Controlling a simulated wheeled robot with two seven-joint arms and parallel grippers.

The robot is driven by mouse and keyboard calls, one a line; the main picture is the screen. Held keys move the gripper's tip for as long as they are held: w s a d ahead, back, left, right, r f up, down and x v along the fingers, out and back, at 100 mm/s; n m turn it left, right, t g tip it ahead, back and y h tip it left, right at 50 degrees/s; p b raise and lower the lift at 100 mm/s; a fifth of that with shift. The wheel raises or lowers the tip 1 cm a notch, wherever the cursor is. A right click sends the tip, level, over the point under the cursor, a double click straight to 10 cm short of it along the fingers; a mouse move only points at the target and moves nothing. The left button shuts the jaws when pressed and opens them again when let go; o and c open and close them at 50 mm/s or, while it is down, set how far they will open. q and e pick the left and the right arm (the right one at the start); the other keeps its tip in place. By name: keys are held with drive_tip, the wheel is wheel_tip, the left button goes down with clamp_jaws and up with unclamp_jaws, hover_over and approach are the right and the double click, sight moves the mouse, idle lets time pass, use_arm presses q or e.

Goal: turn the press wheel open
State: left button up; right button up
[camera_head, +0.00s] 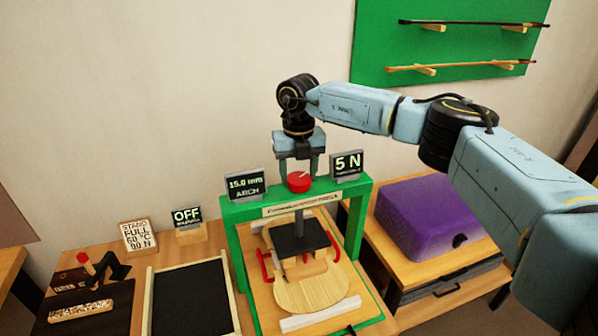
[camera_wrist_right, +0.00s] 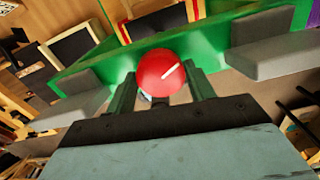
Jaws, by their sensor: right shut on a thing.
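The press wheel (camera_head: 299,181) is a red knob with a white mark on its top, above the crossbar of the green press frame (camera_head: 228,214). My right gripper (camera_head: 299,172) reaches down over the press and is shut on the wheel. In the right wrist view the wheel (camera_wrist_right: 161,72) sits between the two fingers of the gripper (camera_wrist_right: 165,85), its white mark pointing up and right. Below the crossbar, a dark press plate (camera_head: 298,236) stands over a pale wooden violin plate (camera_head: 300,294). My left gripper is not in view.
Displays reading "15.0 mm ARCH" (camera_head: 246,185) and "5 N" (camera_head: 347,165) stand on either side of the wheel. An "OFF" display (camera_head: 187,216) and a dark tray (camera_head: 192,300) are to the left. A purple case (camera_head: 425,215) lies to the right. Bows (camera_head: 460,66) hang on a green wall panel.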

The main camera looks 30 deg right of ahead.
drive_tip(key=n, duration=0.4)
drive_tip(key=shift+n, duration=0.3)
drive_tip(key=n, duration=0.3)
drive_tip(key=shift+a+n, duration=0.1)
drive_tip(key=shift+n, duration=0.3)
drive_tip(key=n, duration=0.4)
drive_tip(key=shift+r+b, duration=0.1)
drive_tip(key=shift+b, duration=0.2)
drive_tip(key=n, duration=0.4)
drive_tip(key=n+b, duration=0.1)
drive_tip(key=n, duration=0.6)
drive_tip(key=shift+s, duration=0.1)
drive_tip(key=n, duration=0.6)
drive_tip(key=shift+s+n, duration=0.1)
drive_tip(key=shift+n, duration=0.3)
drive_tip(key=o, duration=1)
drive_tip(key=shift+c, duration=0.2)
